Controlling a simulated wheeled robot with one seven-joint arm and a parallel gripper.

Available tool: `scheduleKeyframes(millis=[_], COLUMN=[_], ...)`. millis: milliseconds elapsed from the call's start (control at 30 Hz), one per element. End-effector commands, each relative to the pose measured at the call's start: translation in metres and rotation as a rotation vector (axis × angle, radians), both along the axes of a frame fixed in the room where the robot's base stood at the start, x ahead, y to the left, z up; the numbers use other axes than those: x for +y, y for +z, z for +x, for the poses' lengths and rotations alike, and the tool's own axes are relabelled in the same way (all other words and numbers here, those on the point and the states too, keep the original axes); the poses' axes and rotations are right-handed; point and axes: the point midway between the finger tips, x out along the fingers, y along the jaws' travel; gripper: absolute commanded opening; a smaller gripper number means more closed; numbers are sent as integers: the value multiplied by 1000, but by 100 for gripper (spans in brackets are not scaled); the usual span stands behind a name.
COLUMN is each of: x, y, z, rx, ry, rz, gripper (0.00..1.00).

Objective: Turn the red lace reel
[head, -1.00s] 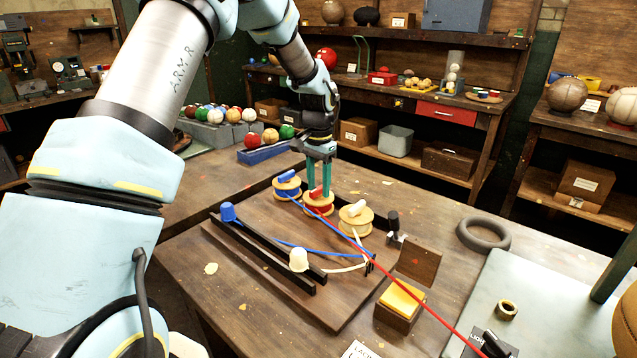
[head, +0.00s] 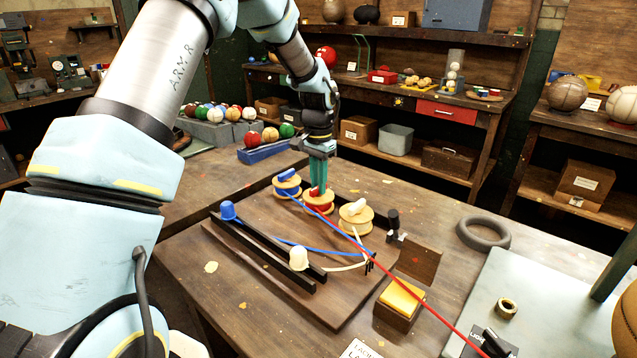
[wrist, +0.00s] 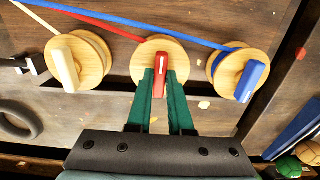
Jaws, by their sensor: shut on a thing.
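The red lace reel (head: 319,207) is a wooden spool with a red handle on top, standing between two like reels on the wooden board (head: 250,245). It also shows mid-picture in the wrist view (wrist: 145,50). My gripper (head: 318,186) points down over it, its green fingers shut on the red handle (wrist: 160,74). The blue lace reel (head: 286,186) with a blue handle is on one side, and the white lace reel (head: 355,216) with a cream handle on the other. The red lace (head: 410,298) runs taut from the reel toward the lower right.
A box with a yellow pad (head: 400,299) and a dark ring (head: 483,233) lie right of the board. A tray of balls (head: 265,148) stands behind.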

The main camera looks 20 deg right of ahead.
Motion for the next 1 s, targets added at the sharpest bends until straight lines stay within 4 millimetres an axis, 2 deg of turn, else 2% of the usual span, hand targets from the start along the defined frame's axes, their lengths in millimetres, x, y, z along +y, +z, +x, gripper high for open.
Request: scheduleKeyframes(millis=[267, 700, 1000], x=[0, 0, -1], y=[0, 0, 0], z=[0, 0, 0], rx=[1, 1, 0], ry=[-86, -376, -497], rz=[0, -1, 0], gripper=[0, 0, 0])
